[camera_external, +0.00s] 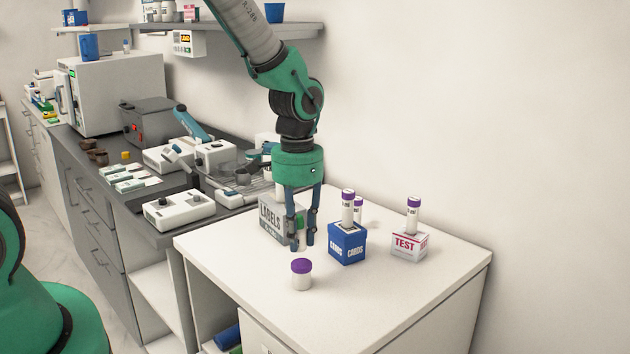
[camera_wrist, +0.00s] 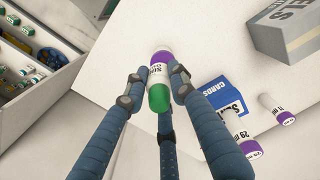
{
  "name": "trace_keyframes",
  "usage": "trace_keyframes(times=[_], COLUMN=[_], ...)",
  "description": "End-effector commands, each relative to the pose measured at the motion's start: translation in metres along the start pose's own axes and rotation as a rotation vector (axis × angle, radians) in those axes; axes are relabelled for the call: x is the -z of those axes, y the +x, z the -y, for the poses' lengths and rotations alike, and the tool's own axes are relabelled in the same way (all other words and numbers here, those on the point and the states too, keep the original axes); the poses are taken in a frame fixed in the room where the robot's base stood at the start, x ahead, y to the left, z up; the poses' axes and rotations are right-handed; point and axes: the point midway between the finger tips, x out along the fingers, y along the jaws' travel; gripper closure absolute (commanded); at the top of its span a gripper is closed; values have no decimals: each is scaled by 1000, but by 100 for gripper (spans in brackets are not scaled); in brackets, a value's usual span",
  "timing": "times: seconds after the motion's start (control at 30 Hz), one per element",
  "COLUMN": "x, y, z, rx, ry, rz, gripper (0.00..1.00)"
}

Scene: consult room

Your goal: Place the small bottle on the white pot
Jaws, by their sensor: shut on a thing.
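My gripper (camera_external: 303,243) points down over the white counter, shut on the small bottle. In the wrist view the bottle (camera_wrist: 158,93) shows a green end and a white label with dark print, between the fingertips of my gripper (camera_wrist: 155,85). A purple part shows at its far end; I cannot tell if this belongs to the bottle or to a lid beyond it. The white pot (camera_external: 301,282), with a purple lid, stands upright in front of my gripper, a little lower in the picture.
A blue cards box (camera_external: 347,246) with vials stands close to the right of my gripper. A white test box (camera_external: 408,244) with a vial is farther right. A grey labels box (camera_external: 272,218) stands behind the fingers. The counter's front right (camera_external: 390,305) is clear.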

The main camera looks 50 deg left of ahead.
Motion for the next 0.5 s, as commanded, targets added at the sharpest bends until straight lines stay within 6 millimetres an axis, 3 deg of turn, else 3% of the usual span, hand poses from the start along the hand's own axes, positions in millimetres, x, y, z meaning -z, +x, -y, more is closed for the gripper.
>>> trace_keyframes(times=[0.3, 0.5], x=[6, 6], y=[30, 36], z=[1, 1], rx=[0, 0], ry=[0, 0], rz=[2, 0], gripper=[100, 100])
